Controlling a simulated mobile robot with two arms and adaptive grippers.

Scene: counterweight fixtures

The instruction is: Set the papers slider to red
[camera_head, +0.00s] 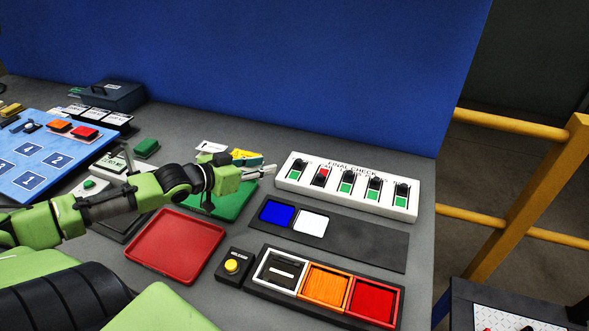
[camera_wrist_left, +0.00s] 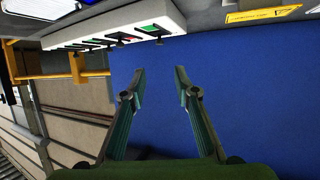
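The white FINAL CHECK panel (camera_head: 347,198) stands on the grey table in front of the blue wall and carries several black-knobbed sliders. The second slider from the left (camera_head: 321,176) shows red; the others show green. The slider labels are too small to read, so I cannot tell which one is papers. My left gripper (camera_head: 268,171) is just left of the panel's left end, with no clear contact. In the left wrist view its fingers (camera_wrist_left: 160,73) are apart with nothing between them, and the panel (camera_wrist_left: 160,13) shows at the top. My right gripper is not seen.
A dark strip (camera_head: 360,240) with blue and white tiles lies before the panel. Nearer are a black tray (camera_head: 320,318) with white, orange and red squares, a yellow-button box (camera_head: 234,265) and a red tray (camera_head: 175,244). A yellow rail (camera_head: 510,125) stands right of the table.

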